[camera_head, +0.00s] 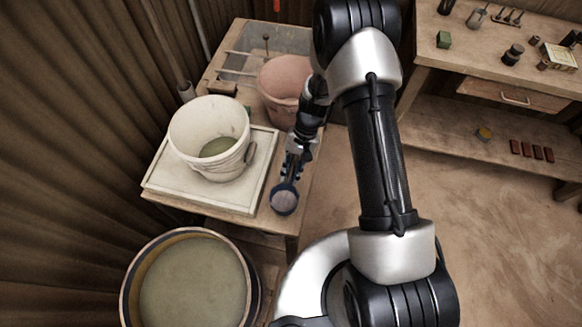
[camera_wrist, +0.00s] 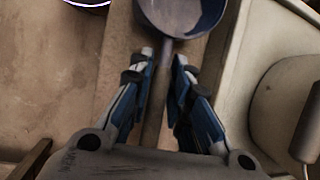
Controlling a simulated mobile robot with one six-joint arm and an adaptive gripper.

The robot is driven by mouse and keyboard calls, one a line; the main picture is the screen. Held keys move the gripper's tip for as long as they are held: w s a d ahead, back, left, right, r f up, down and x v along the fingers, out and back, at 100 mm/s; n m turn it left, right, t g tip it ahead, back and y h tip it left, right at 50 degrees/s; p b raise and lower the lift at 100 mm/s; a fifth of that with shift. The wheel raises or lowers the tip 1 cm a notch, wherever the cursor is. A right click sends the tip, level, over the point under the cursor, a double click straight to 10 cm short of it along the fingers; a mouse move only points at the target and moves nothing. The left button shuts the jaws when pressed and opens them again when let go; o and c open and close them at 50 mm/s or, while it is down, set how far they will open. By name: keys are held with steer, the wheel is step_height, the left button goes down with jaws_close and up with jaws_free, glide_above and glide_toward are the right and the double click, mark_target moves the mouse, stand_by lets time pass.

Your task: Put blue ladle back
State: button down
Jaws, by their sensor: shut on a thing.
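The blue ladle (camera_head: 284,199) is in my gripper (camera_head: 292,160) near the front right corner of the wooden table, right of the white tray. In the wrist view my gripper (camera_wrist: 163,66) is shut on the ladle's thin handle. The ladle's blue-grey bowl (camera_wrist: 182,14) lies beyond the fingertips at the top edge, partly cut off. I cannot tell whether the ladle touches the table or is just above it.
A white bucket (camera_head: 197,132) with greenish liquid stands on the white tray (camera_head: 164,178). A pinkish bucket (camera_head: 273,82) stands behind. A large round vat (camera_head: 190,280) is at the front left. A workbench (camera_head: 440,62) stands at right, with open floor (camera_head: 440,190) before it.

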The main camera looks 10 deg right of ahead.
steer(key=shift+f, duration=0.55)
steer(key=shift+f, duration=0.15)
steer(key=c, duration=1.5)
jaws_free()
